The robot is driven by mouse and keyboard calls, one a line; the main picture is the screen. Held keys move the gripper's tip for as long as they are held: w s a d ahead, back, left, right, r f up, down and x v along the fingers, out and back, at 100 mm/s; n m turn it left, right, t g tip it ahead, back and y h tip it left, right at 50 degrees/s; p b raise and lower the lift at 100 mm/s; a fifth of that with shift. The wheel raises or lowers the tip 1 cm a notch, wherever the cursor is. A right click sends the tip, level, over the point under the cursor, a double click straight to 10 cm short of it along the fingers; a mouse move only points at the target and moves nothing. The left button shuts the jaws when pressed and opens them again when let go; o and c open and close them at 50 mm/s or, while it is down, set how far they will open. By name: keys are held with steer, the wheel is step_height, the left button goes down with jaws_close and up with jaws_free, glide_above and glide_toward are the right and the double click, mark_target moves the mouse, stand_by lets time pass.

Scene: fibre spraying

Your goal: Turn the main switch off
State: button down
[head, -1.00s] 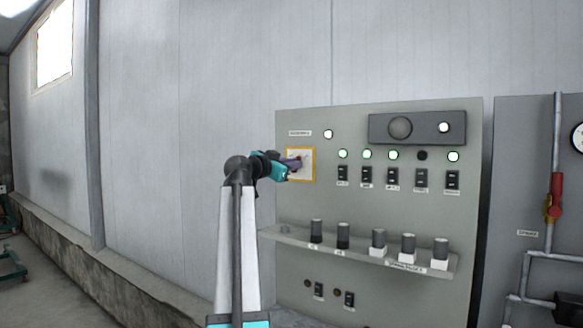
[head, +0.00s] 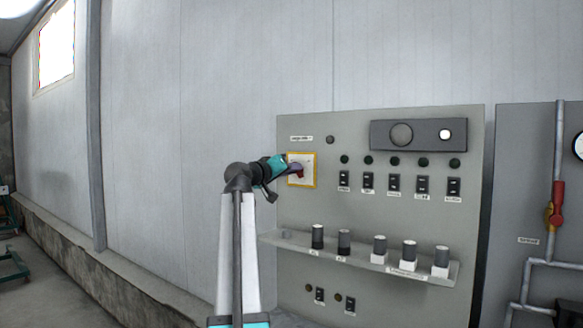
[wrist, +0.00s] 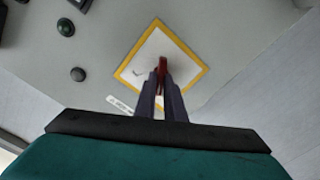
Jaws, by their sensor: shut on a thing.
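The main switch is a red handle (wrist: 162,75) on a white plate with a yellow border (wrist: 190,48). It also shows in the head view, where the bordered plate (head: 316,170) sits at the upper left of the grey control panel (head: 340,215). My gripper (wrist: 164,82) is shut on the red handle. In the head view, my gripper (head: 294,170) is rolled and covers part of the plate. The lamp (head: 330,140) above the plate and the row of lamps (head: 395,161) are dark.
Several small black switches (head: 394,184) sit right of the main switch. A shelf (head: 450,272) with several knobs (head: 380,245) juts out below. One lamp (head: 445,134) on the top box looks pale. Pipes with a red valve (head: 555,205) are at right.

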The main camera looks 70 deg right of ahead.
steer(key=shift+w+r+n+p, duration=0.15)
steer(key=shift+n+p, duration=0.3)
steer(key=shift+n, duration=0.85)
steer(key=c, duration=1.8)
jaws_free()
steer(key=shift+d, duration=0.15)
steer(key=shift+c, duration=0.2)
steer(key=shift+f, duration=0.2)
